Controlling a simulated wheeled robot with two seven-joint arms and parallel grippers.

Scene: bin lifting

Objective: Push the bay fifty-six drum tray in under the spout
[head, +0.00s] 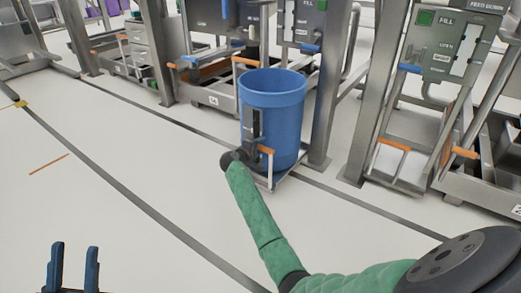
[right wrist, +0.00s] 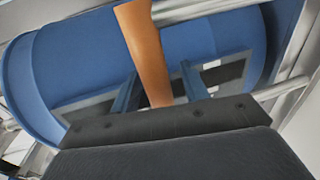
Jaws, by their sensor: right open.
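The blue drum (head: 283,125) stands upright on a low metal drum tray (head: 287,178) in front of the spout frames. The tray has an upright handle with an orange grip (head: 265,150), which also shows in the right wrist view (right wrist: 145,50). My right gripper (head: 253,151) is at this handle, beside the drum's near side. In the right wrist view its fingers (right wrist: 157,88) are apart, with the orange grip crossing between them. My left gripper (head: 75,268) is open and empty over the floor at the lower left. The bay number is unreadable.
Steel posts (head: 325,90) stand close on either side of the drum's bay. Another filling station with a green-labelled panel (head: 455,45) is at the right.

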